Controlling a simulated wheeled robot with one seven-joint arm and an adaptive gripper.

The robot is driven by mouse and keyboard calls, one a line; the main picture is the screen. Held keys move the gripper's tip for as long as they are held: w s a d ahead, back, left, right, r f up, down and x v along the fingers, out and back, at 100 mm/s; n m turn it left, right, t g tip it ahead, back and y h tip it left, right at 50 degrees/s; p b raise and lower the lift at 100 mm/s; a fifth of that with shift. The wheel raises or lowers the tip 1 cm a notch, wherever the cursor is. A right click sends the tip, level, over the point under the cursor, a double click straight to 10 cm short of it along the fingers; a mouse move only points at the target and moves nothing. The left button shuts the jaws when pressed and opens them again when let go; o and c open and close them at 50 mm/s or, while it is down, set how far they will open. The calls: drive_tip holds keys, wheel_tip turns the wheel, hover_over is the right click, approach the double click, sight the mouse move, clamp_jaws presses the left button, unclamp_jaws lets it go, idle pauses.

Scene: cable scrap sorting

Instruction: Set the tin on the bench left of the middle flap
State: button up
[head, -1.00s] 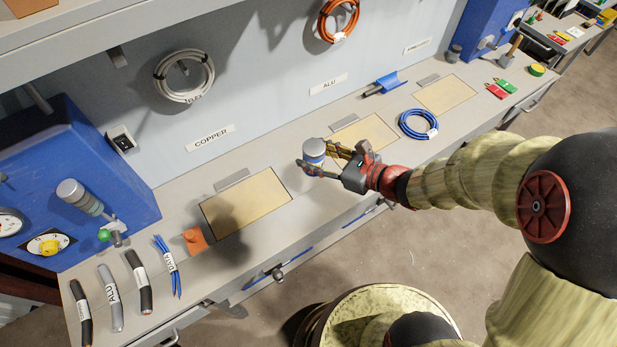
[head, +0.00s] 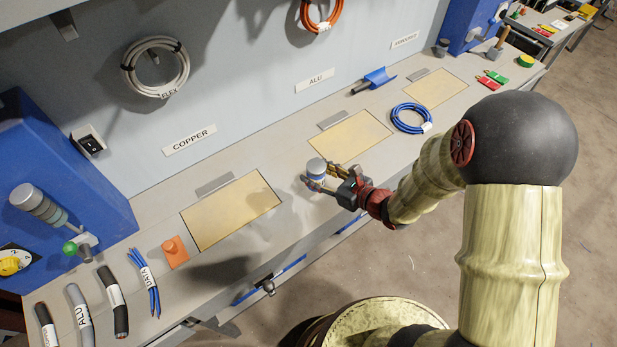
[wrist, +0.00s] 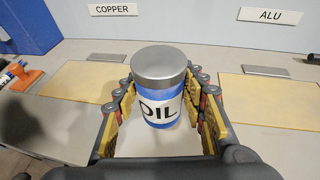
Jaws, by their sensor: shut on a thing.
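The tin (head: 316,172) is a small blue can with a grey lid; its white label reads OIL in the wrist view (wrist: 160,105). My gripper (head: 326,182) is shut around its sides, and the tin stands upright between the yellow-padded fingers (wrist: 162,118). The middle flap (head: 350,137) is a tan panel in the bench under the ALU sign; it also shows at the right of the wrist view (wrist: 265,112). The tin is left of this flap, over bare grey bench (head: 292,205). Whether its base touches the bench cannot be told.
The left flap (head: 232,210), under the COPPER sign, lies left of the tin. A blue cable coil (head: 410,118) lies beyond the middle flap, near the right flap (head: 435,88).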

drive_tip(key=w+f, duration=0.2)
drive_tip(key=w+a+f+b, duration=0.1)
drive_tip(key=f, duration=0.1)
drive_tip(key=w+f+b, duration=0.1)
drive_tip(key=w+f, duration=0.1)
drive_tip(key=shift+w+a+f, duration=0.2)
drive_tip(key=shift+w+a, duration=0.15)
drive_tip(key=shift+f+b, duration=0.65)
drive_tip(key=shift+f, duration=0.8)
drive_tip(key=shift+f, duration=0.15)
drive_tip(key=o, duration=1.3)
drive_tip(key=shift+o, duration=0.2)
